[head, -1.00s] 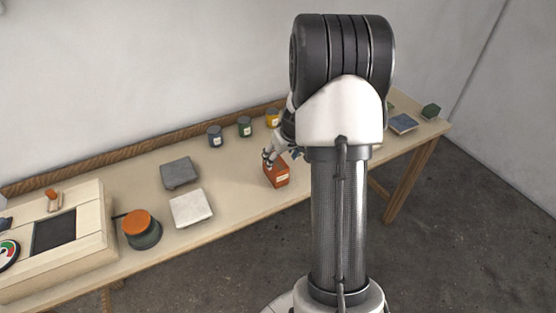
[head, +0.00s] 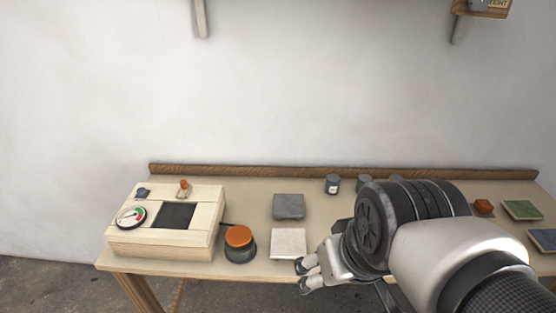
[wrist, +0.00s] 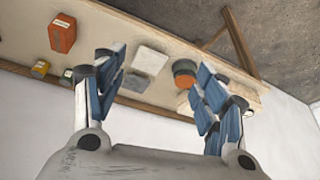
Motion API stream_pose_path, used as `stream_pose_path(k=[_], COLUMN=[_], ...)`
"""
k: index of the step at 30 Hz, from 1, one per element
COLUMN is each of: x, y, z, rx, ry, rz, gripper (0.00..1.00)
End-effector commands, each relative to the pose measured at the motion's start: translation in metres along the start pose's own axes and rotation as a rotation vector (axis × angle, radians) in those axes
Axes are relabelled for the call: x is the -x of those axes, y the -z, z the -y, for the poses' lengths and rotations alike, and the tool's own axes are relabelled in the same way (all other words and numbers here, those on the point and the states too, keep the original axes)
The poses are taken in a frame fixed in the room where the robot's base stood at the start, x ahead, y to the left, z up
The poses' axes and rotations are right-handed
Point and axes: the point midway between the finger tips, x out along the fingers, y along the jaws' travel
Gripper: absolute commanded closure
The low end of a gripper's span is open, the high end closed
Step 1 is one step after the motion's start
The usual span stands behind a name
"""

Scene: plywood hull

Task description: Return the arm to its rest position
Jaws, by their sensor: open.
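My arm crosses the lower right of the head view. My gripper (head: 303,274) is at its left end, near the front edge of the bench (head: 255,268), just right of a pale square tile (head: 289,243). In the wrist view my gripper (wrist: 158,65) shows two blue-padded fingers spread apart with nothing between them. The orange-red box (wrist: 62,33) stands on the bench at the upper left of the wrist view, apart from the fingers.
A cream box with a gauge (head: 165,222) and a round orange-topped object (head: 239,243) stand left of my gripper. A grey tile (head: 288,206) and small jars (head: 332,184) lie behind. Green (head: 522,210) and blue (head: 543,239) tiles are far right. A shelf (head: 483,10) is above.

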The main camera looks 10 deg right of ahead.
Motion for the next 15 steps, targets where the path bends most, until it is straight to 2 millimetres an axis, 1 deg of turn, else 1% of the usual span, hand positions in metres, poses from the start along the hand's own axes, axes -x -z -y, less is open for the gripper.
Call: stream_pose_path(k=[1, 3, 6, 9, 15], x=[0.006, 0.009, 0.012, 0.012, 0.012], y=[-0.013, -0.026, -0.036, -0.039, -0.039], z=[0.005, 0.009, 0.010, 0.010, 0.010], rx=[0.010, 0.011, 0.011, 0.008, 0.008], ry=[-0.001, -0.005, -0.009, -0.010, -0.010], rz=[-0.009, -0.011, -0.012, -0.011, -0.010], gripper=[0.34, 0.34, 0.34, 0.34, 0.34])
